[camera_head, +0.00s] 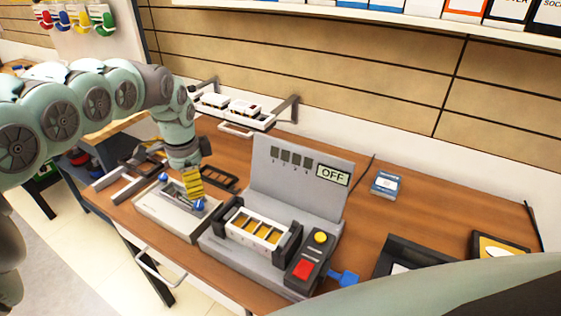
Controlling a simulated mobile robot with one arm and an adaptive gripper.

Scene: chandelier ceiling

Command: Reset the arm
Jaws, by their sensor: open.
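My arm (110,85) reaches in from the left and bends down over the left part of the wooden bench. My gripper (185,190) points down at its end and is open. It is over or just inside a low light-grey tray-like fixture (175,222). A yellow striped part and two blue ends show around the gripper; I cannot tell which of them belong to it. Whether the fingertips touch the fixture is unclear. I see nothing held between the fingers.
A grey test station (296,183) with an "OFF" display, yellow cells in a white holder (253,228) and a red-and-yellow button box (310,262) stands right of my gripper. A small blue box (385,185) lies farther right. Bare bench (430,215) shows at right.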

